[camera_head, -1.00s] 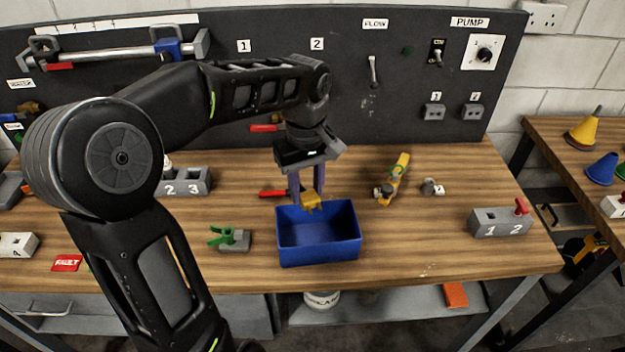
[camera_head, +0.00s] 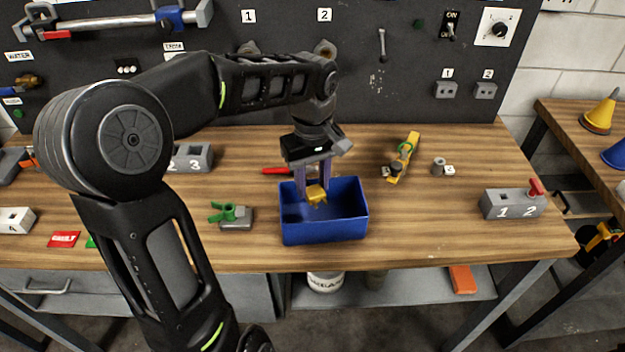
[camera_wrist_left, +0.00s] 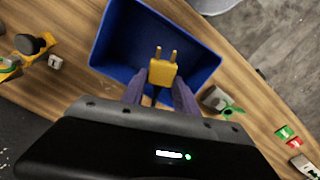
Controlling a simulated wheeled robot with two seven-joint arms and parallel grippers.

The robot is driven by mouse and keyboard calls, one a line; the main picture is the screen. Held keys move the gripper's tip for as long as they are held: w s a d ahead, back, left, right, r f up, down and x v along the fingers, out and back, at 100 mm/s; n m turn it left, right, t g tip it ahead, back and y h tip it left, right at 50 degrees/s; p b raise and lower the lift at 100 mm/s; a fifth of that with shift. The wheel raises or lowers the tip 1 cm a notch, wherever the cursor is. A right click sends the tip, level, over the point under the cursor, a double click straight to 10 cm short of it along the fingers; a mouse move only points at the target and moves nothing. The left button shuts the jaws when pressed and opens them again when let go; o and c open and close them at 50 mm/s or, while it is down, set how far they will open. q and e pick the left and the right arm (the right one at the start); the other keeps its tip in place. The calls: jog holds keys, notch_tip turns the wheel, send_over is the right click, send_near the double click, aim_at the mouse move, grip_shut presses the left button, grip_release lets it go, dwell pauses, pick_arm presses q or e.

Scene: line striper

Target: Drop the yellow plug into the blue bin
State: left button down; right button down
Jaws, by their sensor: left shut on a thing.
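The yellow plug (camera_head: 316,194) is held between the fingertips of my left gripper (camera_head: 314,188), which points down over the blue bin (camera_head: 325,231). In the left wrist view the plug (camera_wrist_left: 162,72) shows its two prongs, and the fingers of the gripper (camera_wrist_left: 160,92) are on either side of it. The blue bin (camera_wrist_left: 115,38) lies behind and around the plug in that view. The plug appears over the bin's opening; its exact height relative to the rim is hard to tell. My right gripper is not in view.
A green-handled clamp (camera_head: 232,216) stands left of the bin, and a red-handled tool (camera_head: 277,171) lies behind it. A yellow tool (camera_head: 403,158) and a small grey part (camera_head: 438,167) lie to the right. A grey block marked 1 and 2 (camera_head: 513,205) is farther right.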

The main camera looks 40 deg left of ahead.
aim_at(312, 187)
pick_arm(q)
jog(key=c, duration=0.9)
grip_release()
jog(key=shift+o, duration=0.2)
notch_tip(312, 187, up, 8)
jog(key=shift+f+b, duration=0.1)
jog(key=shift+b, duration=0.25)
